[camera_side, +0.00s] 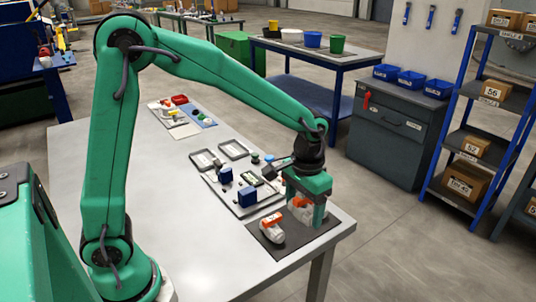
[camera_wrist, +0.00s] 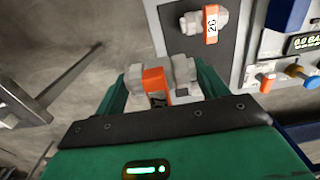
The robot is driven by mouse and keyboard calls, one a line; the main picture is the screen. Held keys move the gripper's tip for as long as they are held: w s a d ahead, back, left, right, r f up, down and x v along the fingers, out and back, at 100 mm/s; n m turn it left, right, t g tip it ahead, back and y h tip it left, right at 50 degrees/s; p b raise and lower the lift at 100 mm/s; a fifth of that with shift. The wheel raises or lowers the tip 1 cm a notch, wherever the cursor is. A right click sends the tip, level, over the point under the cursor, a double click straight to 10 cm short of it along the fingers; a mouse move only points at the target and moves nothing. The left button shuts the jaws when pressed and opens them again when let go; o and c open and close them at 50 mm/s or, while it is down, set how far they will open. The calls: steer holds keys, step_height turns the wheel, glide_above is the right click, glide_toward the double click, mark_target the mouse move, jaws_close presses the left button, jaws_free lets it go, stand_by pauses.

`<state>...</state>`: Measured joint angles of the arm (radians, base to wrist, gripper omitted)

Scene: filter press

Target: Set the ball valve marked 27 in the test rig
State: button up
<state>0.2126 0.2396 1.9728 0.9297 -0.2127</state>
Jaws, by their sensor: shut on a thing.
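My gripper (camera_side: 304,214) points down over the right part of a dark mat (camera_side: 283,247) near the table's front right corner. It is shut on a grey-white ball valve with an orange handle (camera_wrist: 154,80), which lies between the green fingers in the wrist view. The valve's label is mostly hidden, so its number is unreadable. I cannot tell whether it is clear of the mat. A second such valve, marked 26 (camera_wrist: 208,24), lies on the mat, left of my gripper in the side view (camera_side: 271,229). The test rig (camera_side: 240,209) is a pale panel behind the mat.
The rig carries blue blocks (camera_side: 247,196), a pressure display (camera_wrist: 303,42) and small fittings with orange and blue parts. Two grey trays (camera_side: 233,150) lie behind it. The table's left front is clear.

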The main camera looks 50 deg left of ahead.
steer(key=w+a+r, duration=0.1)
steer(key=a+r, duration=0.5)
steer(key=a, duration=0.2)
steer(key=shift+w+a+r, duration=0.15)
steer(key=shift+w+a, duration=0.05)
steer(key=a+f+n, duration=0.3)
steer(key=a+n, duration=0.6)
steer(key=a, duration=0.9)
steer(key=s+a+f+n, duration=0.2)
steer(key=s+a+n, duration=0.2)
steer(key=a, duration=0.5)
steer(key=s+a+f+n, duration=0.2)
steer(key=s+a+n, duration=0.3)
steer(key=a, duration=0.4)
steer(key=shift+s+f, duration=0.2)
steer(key=shift+s, duration=0.05)
steer(key=shift+a+f, duration=0.1)
